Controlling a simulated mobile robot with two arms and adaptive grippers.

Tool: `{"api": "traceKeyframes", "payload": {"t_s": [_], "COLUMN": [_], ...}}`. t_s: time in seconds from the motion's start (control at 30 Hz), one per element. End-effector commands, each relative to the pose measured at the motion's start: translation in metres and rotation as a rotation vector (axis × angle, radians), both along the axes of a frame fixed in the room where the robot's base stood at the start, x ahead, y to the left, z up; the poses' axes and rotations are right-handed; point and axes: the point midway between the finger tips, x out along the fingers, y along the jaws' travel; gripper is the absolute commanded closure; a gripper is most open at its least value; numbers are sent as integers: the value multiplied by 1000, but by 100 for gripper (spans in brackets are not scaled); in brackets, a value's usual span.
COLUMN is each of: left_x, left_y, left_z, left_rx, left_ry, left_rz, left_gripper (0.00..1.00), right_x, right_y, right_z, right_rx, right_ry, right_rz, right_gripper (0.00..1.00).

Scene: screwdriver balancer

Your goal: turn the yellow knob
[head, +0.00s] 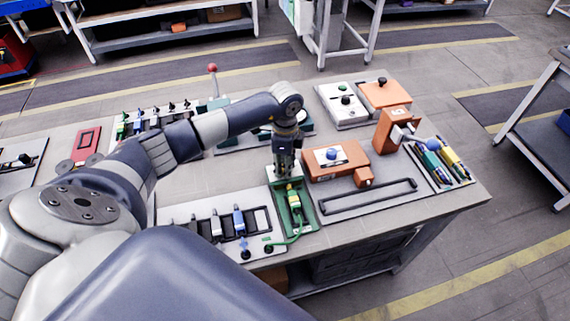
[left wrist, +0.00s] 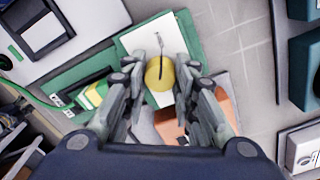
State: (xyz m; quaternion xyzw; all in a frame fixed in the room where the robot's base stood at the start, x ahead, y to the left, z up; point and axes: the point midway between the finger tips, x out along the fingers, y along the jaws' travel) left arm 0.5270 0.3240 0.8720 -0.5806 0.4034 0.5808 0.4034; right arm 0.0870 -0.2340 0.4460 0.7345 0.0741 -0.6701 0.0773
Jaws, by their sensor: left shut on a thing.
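The yellow knob (left wrist: 160,73) is round with a dark pointer line across it. In the head view my left gripper (head: 287,172) points down at the back end of the green tray (head: 310,210) and hides the knob. My right gripper is not in view.
A yellow-green plug (head: 293,198) with a green cable lies in the green tray. An orange box with a blue knob (head: 331,154) stands close on the right. Several switches and connectors (head: 228,222) lie on the left. The table's front edge is near.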

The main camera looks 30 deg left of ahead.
Motion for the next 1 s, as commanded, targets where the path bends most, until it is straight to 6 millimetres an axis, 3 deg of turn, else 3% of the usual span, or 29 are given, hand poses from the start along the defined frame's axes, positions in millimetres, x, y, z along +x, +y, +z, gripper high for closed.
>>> {"api": "traceKeyframes", "payload": {"t_s": [0.03,0.13,0.57,1.0], "left_x": [0,0,1,1], "left_y": [0,0,0,0], "left_z": [0,0,9,94], "left_rx": [0,0,0,0], "left_ry": [-1,-1,-3,-4], "left_rz": [2,1,0,-1], "left_gripper": [72,52,52,52], "right_x": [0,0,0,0], "right_y": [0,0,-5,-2], "right_z": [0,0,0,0], "right_rx": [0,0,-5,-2], "right_ry": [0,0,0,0], "right_rz": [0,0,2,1], "right_gripper": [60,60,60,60]}}
